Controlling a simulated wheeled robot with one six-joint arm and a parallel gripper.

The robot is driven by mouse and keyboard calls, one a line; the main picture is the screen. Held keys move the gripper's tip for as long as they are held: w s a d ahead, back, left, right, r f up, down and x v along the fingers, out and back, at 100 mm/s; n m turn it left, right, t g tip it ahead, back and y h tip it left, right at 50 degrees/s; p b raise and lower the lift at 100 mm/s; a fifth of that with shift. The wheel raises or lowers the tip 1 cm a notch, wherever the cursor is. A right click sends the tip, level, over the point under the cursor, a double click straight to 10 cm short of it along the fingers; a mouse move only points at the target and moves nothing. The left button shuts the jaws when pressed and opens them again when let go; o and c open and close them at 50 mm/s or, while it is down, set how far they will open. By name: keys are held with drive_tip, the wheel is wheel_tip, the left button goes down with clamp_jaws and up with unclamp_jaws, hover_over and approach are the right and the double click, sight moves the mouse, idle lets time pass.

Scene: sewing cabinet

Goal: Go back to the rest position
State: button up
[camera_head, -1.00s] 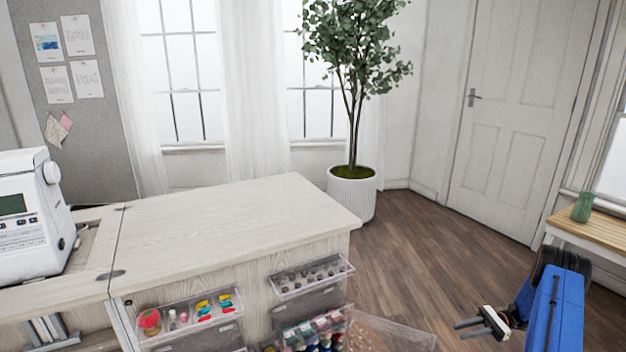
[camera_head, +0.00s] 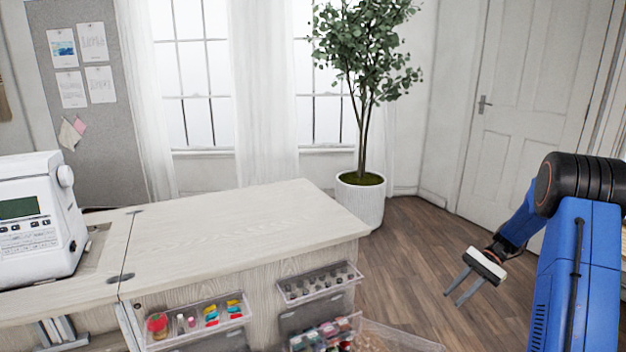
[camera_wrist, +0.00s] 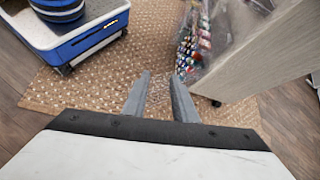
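My gripper (camera_head: 462,287) hangs at the right of the head view, above the wooden floor and to the right of the sewing cabinet (camera_head: 240,215). Its two grey fingers are apart with nothing between them. In the wrist view my gripper (camera_wrist: 160,82) points down at a woven brown rug (camera_wrist: 75,95), its fingers parted and empty. My blue arm rises at the right edge of the head view, with the elbow bent above the gripper.
A white sewing machine (camera_head: 35,222) stands on the cabinet's left. Clear trays of thread and notions (camera_head: 318,282) hang on its front, and they show beside my fingers in the wrist view (camera_wrist: 190,42). A potted tree (camera_head: 360,200) stands behind. Floor beside the cabinet (camera_head: 430,240) is clear.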

drive_tip(key=s+a+r+n+t+h, duration=0.3)
drive_tip(key=s+a+r+n+h, duration=0.25)
drive_tip(key=s+a+r, duration=0.85)
drive_tip(key=s+a+r+n+t+h, duration=0.1)
drive_tip(key=s+r+n+t+h, duration=0.1)
drive_tip(key=s, duration=0.9)
drive_tip(key=s+a+r+n+t+h, duration=0.1)
drive_tip(key=s+n+t+h, duration=0.1)
drive_tip(key=s, duration=0.9)
drive_tip(key=shift+r+n+t, duration=0.35)
drive_tip(key=shift+n+t, duration=0.3)
drive_tip(key=shift+t, duration=0.25)
